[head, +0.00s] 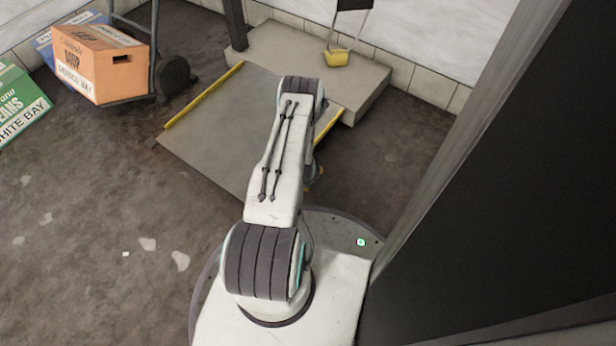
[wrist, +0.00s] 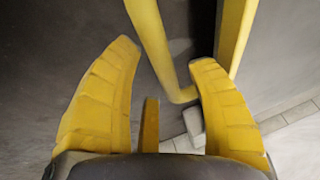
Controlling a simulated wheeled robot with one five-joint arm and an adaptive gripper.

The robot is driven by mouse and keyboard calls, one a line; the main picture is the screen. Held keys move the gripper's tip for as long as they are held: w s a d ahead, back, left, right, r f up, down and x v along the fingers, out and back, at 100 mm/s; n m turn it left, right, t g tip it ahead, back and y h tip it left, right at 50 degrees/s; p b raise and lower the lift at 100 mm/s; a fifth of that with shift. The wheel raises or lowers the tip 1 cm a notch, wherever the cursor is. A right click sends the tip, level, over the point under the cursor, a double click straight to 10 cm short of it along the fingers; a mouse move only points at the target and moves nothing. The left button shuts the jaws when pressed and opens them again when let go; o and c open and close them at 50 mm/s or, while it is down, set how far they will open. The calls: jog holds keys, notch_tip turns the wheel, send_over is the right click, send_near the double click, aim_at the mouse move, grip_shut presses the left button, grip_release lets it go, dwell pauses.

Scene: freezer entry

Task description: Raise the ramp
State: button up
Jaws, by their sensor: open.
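The ramp (head: 222,124) is a grey plate with yellow strips along its sides. In the head view it lies low, sloping between the dark floor and a raised concrete platform (head: 345,72). My arm covers part of its right side. My gripper (wrist: 165,58) shows in the wrist view with two yellow fingers spread apart. A yellow bar (wrist: 157,45) runs down between and beyond the fingertips, and appears to bend near its lower end. I cannot tell whether it touches a finger. The gripper is mostly hidden behind my arm in the head view.
An orange box (head: 85,58) on a hand truck (head: 150,75) and a green box (head: 18,100) stand at the left. A dark panel (head: 490,170) closes off the right. The left floor is mostly clear.

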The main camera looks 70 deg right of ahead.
jog(key=shift+c, duration=0.5)
grip_shut()
